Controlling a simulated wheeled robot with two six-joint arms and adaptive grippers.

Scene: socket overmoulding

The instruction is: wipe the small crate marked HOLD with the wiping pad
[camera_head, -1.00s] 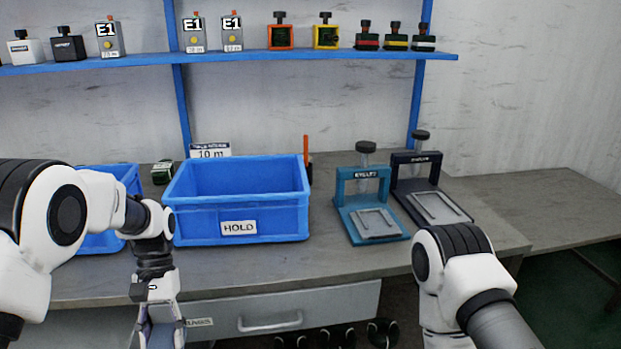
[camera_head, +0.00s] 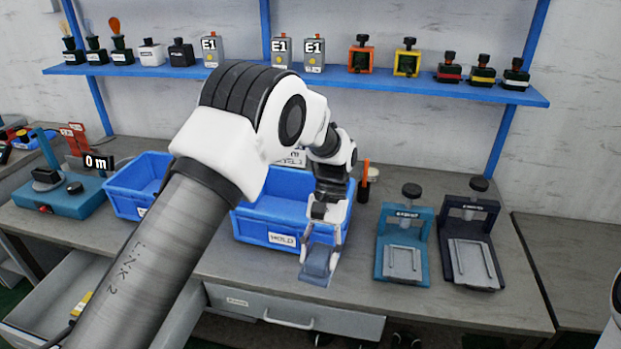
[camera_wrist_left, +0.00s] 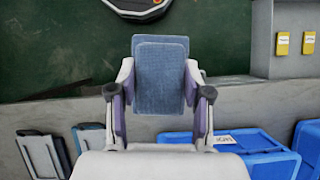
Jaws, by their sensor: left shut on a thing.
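The small blue crate marked HOLD (camera_head: 252,227) stands on the workbench in the head view, its label facing the front edge. My left arm hides part of its left and back. In the left wrist view the crate (camera_wrist_left: 258,160) shows at the bottom right. My left gripper (camera_head: 321,250) is shut on the blue wiping pad (camera_head: 318,264), in front of the crate's right front side. The left wrist view shows the flat pad (camera_wrist_left: 160,78) between the two fingers. I cannot tell whether the pad touches the crate. My right gripper is not in view.
Another blue crate (camera_head: 127,191) stands to the left, partly behind my arm. A teal press (camera_head: 381,245) and a dark press (camera_head: 447,250) stand to the right. A shelf (camera_head: 355,81) with several small devices runs above. A drawer (camera_head: 38,318) is open at the lower left.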

